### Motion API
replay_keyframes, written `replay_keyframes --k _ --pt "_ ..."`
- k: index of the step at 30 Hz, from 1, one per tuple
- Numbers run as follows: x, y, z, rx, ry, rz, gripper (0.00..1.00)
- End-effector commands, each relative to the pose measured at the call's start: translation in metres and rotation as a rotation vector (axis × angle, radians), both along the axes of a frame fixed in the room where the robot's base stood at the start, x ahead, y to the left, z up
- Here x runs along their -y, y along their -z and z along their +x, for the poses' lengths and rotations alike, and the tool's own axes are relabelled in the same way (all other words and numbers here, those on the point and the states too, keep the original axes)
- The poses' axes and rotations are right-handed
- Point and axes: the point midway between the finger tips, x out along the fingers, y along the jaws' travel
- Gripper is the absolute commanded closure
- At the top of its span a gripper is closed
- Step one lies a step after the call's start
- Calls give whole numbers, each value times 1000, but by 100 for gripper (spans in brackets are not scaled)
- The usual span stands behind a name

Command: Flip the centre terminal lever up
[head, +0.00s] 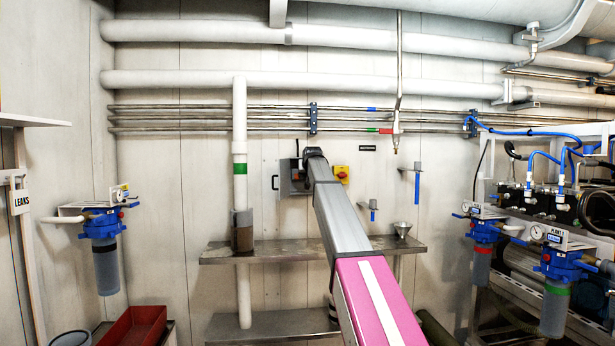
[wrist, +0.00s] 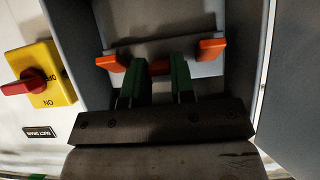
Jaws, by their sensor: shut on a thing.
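In the wrist view, which looks upside down, a grey box (wrist: 165,22) holds a row of orange levers. The centre lever (wrist: 159,67) lies between the green fingertips of my gripper (wrist: 158,76), which is shut on it. Only a small orange part of this lever shows between the fingers. One outer orange lever (wrist: 109,63) is just left of the fingers and another (wrist: 212,48) is to the right, both apart from them. In the head view my gripper's end (head: 314,156) is at the grey box (head: 291,178) on the wall and hides much of it.
A yellow switch plate with a red knob (wrist: 38,78) sits beside the box; it also shows in the head view (head: 341,174). A dark panel (wrist: 296,100) stands close on the wrist view's right. A steel shelf (head: 290,249) runs below the box. A white pipe (head: 239,140) stands left.

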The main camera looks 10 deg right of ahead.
Motion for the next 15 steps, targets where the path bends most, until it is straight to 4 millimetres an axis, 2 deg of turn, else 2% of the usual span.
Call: replay_keyframes --k 13,14,15 --pt "0 0 0 -14 0 0 100" --pt "0 0 0 -13 0 0 70" --pt "0 0 0 -13 0 0 66"
